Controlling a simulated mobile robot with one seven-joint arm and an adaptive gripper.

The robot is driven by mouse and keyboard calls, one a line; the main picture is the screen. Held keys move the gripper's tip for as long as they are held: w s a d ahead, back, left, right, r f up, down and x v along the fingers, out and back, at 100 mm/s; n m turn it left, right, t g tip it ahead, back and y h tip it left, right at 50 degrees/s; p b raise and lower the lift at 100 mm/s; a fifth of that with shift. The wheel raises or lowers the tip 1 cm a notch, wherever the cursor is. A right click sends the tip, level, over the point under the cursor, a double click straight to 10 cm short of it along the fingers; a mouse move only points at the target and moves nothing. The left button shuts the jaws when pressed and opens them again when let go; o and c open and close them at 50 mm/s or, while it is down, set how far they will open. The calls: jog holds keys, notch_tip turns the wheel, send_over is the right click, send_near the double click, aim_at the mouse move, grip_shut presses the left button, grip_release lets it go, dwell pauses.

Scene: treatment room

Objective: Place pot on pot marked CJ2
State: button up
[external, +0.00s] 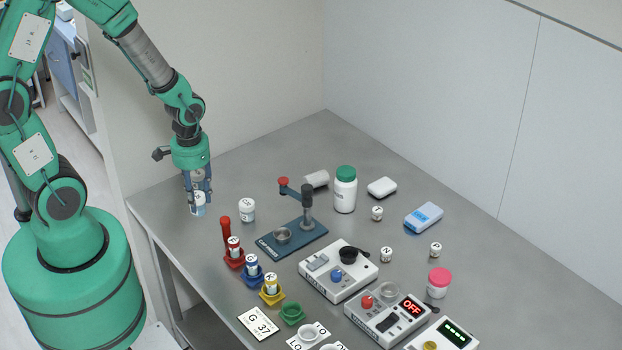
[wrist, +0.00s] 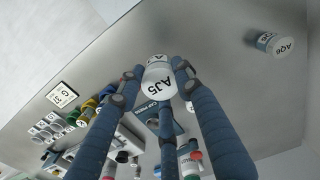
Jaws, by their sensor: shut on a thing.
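My gripper (external: 198,190) is at the left of the grey table, fingers pointing down. In the wrist view its fingers (wrist: 155,79) are shut around a small white pot whose lid reads AJ5 (wrist: 157,84). The held pot (external: 198,208) is partly hidden by the fingers in the external view. I cannot tell whether it touches anything below. Another small white pot, marked AQ6 (wrist: 275,44), stands apart from my gripper in the wrist view. A white pot (external: 247,209) stands just right of my gripper in the external view, its marking too small to read. I cannot read CJ2 anywhere.
A blue press (external: 306,232) with a red-knobbed lever stands to the right. Red, blue, yellow and green holders (external: 291,314) line the near side, some with vials. A white green-lidded bottle (external: 345,190) and several devices stand farther right. The table (external: 160,200) is bare left of my gripper.

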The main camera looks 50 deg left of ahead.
send_near(247, 203)
jog(key=shift+a+f+b, duration=0.1)
jog(key=shift+b, duration=0.3)
dwell(0.4)
jog(key=shift+f, duration=1.75)
jog(key=shift+f+b, duration=0.1)
jog(key=shift+b, duration=0.2)
jog(key=o, duration=1.2)
jog(key=shift+c, duration=0.2)
